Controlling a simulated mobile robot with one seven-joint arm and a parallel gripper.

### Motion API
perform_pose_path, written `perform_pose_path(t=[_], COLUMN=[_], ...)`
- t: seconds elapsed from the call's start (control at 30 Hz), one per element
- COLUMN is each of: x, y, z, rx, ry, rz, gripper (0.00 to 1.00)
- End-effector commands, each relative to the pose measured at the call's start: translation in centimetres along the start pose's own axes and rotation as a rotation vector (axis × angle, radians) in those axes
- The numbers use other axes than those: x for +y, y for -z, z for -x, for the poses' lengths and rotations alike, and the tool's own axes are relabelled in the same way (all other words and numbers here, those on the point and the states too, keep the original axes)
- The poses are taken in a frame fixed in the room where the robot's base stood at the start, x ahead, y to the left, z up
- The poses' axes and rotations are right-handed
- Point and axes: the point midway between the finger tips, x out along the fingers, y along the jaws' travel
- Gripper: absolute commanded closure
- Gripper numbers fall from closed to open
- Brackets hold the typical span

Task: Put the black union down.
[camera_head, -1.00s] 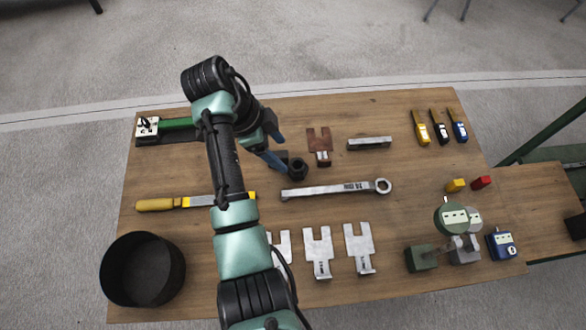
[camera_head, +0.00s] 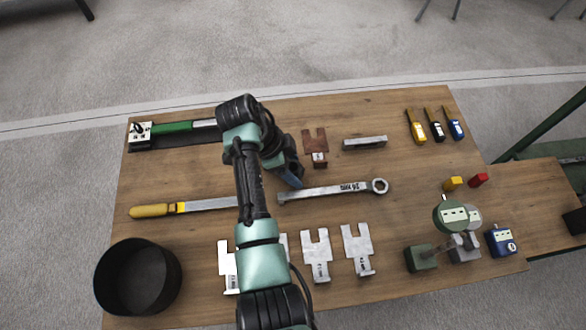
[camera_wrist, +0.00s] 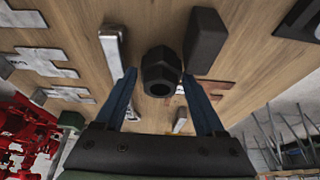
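The black union (camera_wrist: 162,70) shows in the wrist view as a dark hexagonal piece with a round bore. It lies between and just beyond the tips of my two blue fingers, with a gap beside the left finger and the right finger very close. My gripper (camera_head: 291,178) is open, low over the table (camera_head: 390,98) in the head view, left of the wrench. There my arm and gripper hide the union. Whether a finger touches it, I cannot tell.
The wrench (camera_head: 335,190) lies close to the right of my gripper. A dark block (camera_wrist: 206,38) stands beside the union in the wrist view. A brown forked plate (camera_head: 315,141) lies behind, and metal forked plates (camera_head: 357,247) lie in front. A black round container (camera_head: 138,277) stands front left.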

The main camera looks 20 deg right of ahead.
Motion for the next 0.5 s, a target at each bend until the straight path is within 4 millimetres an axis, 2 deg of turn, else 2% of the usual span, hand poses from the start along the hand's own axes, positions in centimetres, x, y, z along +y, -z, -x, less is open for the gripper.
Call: perform_pose_path(t=[0.03,0.37,0.5], x=[0.00,-0.01,-0.01], y=[0.00,0.00,-0.01], z=[0.02,0.05,0.06], rx=[0.000,0.000,0.000], ry=[0.000,0.000,0.001], rz=[0.000,0.000,0.000], gripper=[0.38,0.98,1.00])
